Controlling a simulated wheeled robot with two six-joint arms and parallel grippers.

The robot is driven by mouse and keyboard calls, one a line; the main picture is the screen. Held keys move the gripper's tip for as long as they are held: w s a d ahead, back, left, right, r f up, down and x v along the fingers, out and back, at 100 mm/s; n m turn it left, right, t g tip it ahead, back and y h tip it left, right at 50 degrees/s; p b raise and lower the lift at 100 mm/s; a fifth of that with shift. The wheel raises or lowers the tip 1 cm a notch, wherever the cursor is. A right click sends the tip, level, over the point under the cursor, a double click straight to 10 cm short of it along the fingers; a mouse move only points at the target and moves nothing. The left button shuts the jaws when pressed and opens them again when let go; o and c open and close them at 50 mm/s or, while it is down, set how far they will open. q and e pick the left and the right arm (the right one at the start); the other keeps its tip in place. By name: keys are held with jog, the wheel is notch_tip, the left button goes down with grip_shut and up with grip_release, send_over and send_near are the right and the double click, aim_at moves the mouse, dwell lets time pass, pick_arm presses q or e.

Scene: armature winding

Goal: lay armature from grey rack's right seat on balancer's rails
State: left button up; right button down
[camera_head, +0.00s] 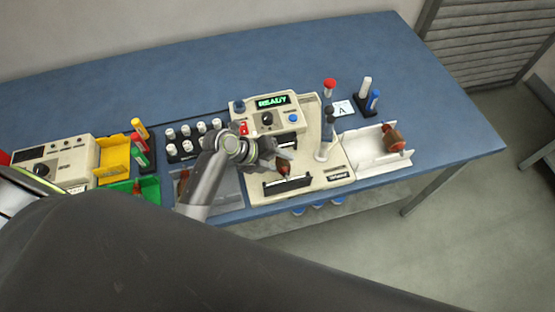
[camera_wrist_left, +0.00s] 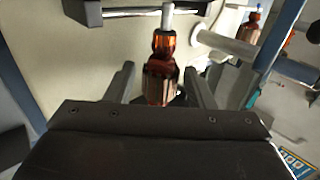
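The balancer (camera_head: 258,191) is a cream machine with a lit READY display and two dark rails (camera_head: 287,186). A copper and dark armature (camera_head: 283,169) is at the rails. In the left wrist view this armature (camera_wrist_left: 160,75) has its pale shaft end at a dark rail block (camera_wrist_left: 135,10). My left gripper (camera_head: 272,157) is over the balancer; in the wrist view its fingers (camera_wrist_left: 160,88) stand on both sides of the armature with visible gaps. The far shaft end is hidden. The grey rack (camera_head: 228,187) is partly behind my left arm, with something copper-brown (camera_head: 183,181) in it. My right gripper is out of view.
A white rack (camera_head: 372,158) to the right holds another armature (camera_head: 393,138). A post with a red top (camera_head: 329,86) and a dark-topped post (camera_head: 326,140) stand near the balancer. Yellow (camera_head: 113,156) and green (camera_head: 150,187) bins are left. The back of the blue table (camera_head: 200,80) is clear.

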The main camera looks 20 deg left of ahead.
pick_arm(q)
jog(key=shift+o, duration=1.1)
jog(key=shift+a, duration=0.1)
jog(key=shift+s+a+r, duration=0.15)
jog(key=shift+a+r, duration=0.05)
jog(key=shift+r, duration=0.05)
jog(key=b+v, duration=0.3)
jog(key=v, duration=1.3)
jog(key=shift+r, duration=0.3)
